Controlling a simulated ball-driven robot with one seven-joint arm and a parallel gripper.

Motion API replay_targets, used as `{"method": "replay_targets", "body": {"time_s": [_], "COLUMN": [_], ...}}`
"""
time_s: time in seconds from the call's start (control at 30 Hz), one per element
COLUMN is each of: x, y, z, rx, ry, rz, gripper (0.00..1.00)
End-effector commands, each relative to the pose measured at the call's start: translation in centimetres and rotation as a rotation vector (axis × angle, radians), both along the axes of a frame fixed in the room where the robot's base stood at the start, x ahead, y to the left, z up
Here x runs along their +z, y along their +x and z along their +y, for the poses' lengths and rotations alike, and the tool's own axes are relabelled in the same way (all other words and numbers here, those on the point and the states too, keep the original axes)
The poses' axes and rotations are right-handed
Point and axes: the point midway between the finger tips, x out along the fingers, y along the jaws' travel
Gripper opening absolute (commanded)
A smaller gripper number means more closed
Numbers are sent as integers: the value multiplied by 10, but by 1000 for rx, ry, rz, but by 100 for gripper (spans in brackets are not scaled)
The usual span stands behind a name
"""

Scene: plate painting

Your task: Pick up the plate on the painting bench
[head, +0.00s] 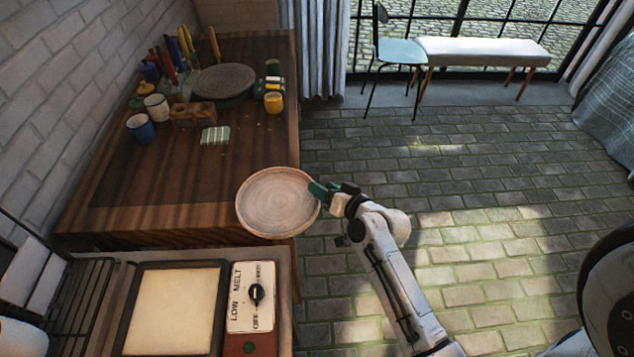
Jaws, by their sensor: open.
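The plate (275,203) is round, pale and off-white, with faint rings. It shows at the near right corner of the wooden painting bench (150,185), with its right side reaching past the bench edge. I cannot tell whether it rests flat on the bench. My gripper (318,190), with green fingertips, is at the plate's right rim. Its jaws are open; one fingertip overlaps the rim in the picture, and I cannot tell whether it touches.
A dark turntable (224,80), a blue cup (140,128), a yellow cup (273,102) and a striped cloth (215,135) are farther back on the bench. A melting unit with a dial (256,294) stands in front. The brick floor (470,190) to the right is clear.

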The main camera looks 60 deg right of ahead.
Motion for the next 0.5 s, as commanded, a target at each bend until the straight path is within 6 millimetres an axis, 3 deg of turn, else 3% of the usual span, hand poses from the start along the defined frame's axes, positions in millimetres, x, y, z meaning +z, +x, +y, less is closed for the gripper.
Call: {"method": "replay_targets", "body": {"time_s": [0.2, 0.5], "x": [-10, -15], "y": [28, 41], "z": [-9, -13], "rx": [-1, 0], "ry": [0, -1], "rz": [1, 1], "gripper": [52, 52]}}
